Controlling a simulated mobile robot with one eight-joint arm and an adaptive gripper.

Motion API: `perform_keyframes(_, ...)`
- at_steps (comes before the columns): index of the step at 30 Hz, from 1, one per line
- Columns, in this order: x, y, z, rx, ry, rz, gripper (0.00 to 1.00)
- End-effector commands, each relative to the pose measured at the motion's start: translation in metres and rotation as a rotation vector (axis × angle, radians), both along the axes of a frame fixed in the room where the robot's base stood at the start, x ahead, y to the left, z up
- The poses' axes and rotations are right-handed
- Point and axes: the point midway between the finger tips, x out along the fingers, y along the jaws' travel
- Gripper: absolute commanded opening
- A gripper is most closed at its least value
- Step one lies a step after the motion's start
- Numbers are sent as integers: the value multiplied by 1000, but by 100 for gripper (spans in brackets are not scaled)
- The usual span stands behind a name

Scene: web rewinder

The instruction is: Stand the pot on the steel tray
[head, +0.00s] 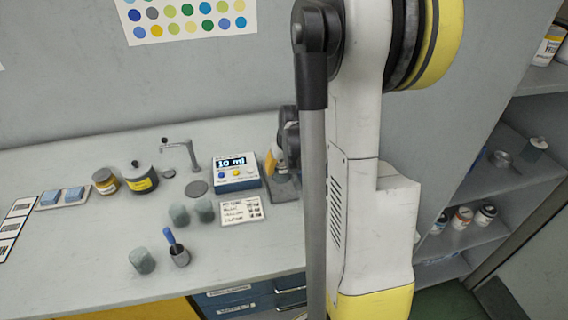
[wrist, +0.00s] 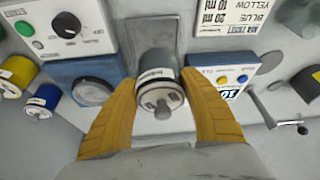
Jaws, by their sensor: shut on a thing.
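My gripper (wrist: 163,92) is shut on the pot (wrist: 158,74), a small grey cylinder with a white label and a pale lid facing the wrist camera. The yellow fingers press on its two sides. In the head view my gripper (head: 279,162) is at the bench to the right of the dosing box, largely hidden by my arm, and the pot cannot be made out. A flat grey plate (head: 284,190) lies beneath the gripper there and fits a steel tray, but I cannot be sure. I cannot tell whether the pot touches it.
The blue dosing box (head: 237,174) reading 10 ml stands close left of the gripper, beside a tap (head: 182,153). A blue unit with a round disc (wrist: 92,91) flanks the other side. Jars (head: 138,177), grey cups and a label card (head: 240,211) occupy the bench.

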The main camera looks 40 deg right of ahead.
Motion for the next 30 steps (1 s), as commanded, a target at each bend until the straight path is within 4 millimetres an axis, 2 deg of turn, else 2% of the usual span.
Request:
perform_keyframes(16, 0, 0, -55, 0, 0, 1, 13)
perform_keyframes(30, 0, 0, -58, 0, 0, 1, 13)
